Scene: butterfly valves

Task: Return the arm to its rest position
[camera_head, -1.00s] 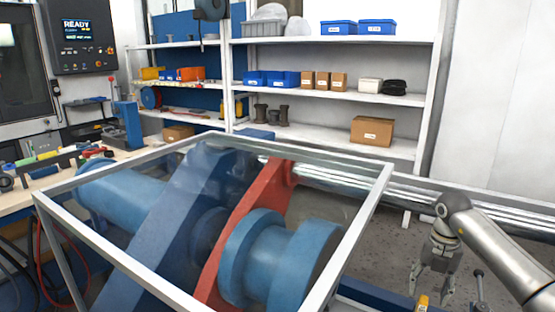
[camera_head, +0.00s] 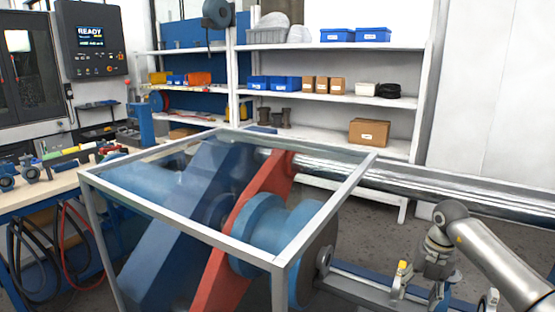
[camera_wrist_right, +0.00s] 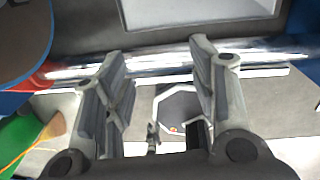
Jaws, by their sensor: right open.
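My right arm comes in from the right in the head view, and its gripper (camera_head: 437,287) hangs down at the lower right, beside the blue rail. In the right wrist view the two fingers stand well apart, and the gap between them (camera_wrist_right: 158,50) is empty. The gripper is open and holds nothing. The fingertips are small and partly hard to make out in the head view. My left arm and gripper are not in view.
A clear-panelled frame (camera_head: 178,215) encloses big blue machinery with a red arm (camera_head: 262,195), left of my gripper. A shiny horizontal pipe (camera_head: 440,183) runs behind my right arm. A small yellow-topped part (camera_head: 402,268) stands close left of the gripper. Shelves (camera_head: 330,138) are at the back.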

